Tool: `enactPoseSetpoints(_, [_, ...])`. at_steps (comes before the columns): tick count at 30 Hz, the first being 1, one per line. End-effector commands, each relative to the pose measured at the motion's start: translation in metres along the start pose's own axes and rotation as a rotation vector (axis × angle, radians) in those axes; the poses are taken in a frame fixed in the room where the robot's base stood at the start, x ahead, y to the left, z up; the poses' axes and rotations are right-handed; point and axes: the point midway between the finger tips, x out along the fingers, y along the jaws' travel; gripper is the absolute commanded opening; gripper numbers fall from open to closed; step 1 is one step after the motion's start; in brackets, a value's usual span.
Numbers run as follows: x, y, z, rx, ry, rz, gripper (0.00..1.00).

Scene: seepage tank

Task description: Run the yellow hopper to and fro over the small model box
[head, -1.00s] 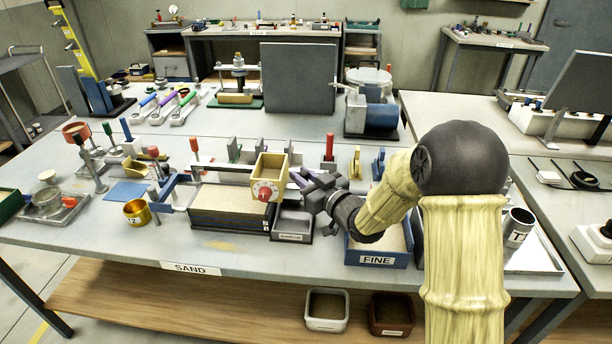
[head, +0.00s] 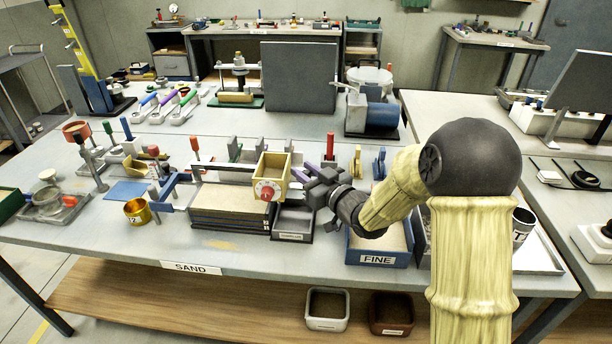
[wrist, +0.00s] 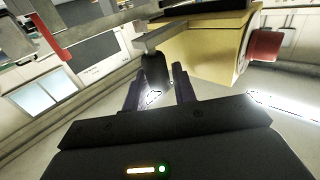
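The yellow hopper (head: 272,178), an open-topped box with a red knob on its front, is at the right end of the small model box (head: 232,212). The model box is low and dark-walled, with a pale sand surface. My gripper (head: 308,175) is at the hopper's right side. In the wrist view the hopper (wrist: 205,48) is just beyond the fingers. My gripper (wrist: 157,88) has its fingers on either side of a dark handle at the hopper and appears closed on it. The exact contact is dim. The hopper's underside is hidden.
A grey tray (head: 293,222) stands right of the model box, under my gripper. The blue FINE sand box (head: 378,257) is under my forearm. A brass cup (head: 138,211) and blue stand (head: 166,190) lie to the left. A red-topped post (head: 330,148) stands behind.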

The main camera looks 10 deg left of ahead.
Motion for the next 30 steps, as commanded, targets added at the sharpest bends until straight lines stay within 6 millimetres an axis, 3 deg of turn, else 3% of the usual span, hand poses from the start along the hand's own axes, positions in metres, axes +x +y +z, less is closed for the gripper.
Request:
enactPoseSetpoints(13, [0.0,0.0,-0.079,-0.003,0.002,0.0,0.27])
enactPoseSetpoints(25, [0.0,0.0,-0.088,0.0,0.0,0.0,0.27])
enactPoseSetpoints(27, [0.0,0.0,-0.088,0.0,-0.002,0.002,0.39])
enactPoseSetpoints(30, [-0.004,0.005,-0.084,-0.001,-0.024,0.024,0.39])
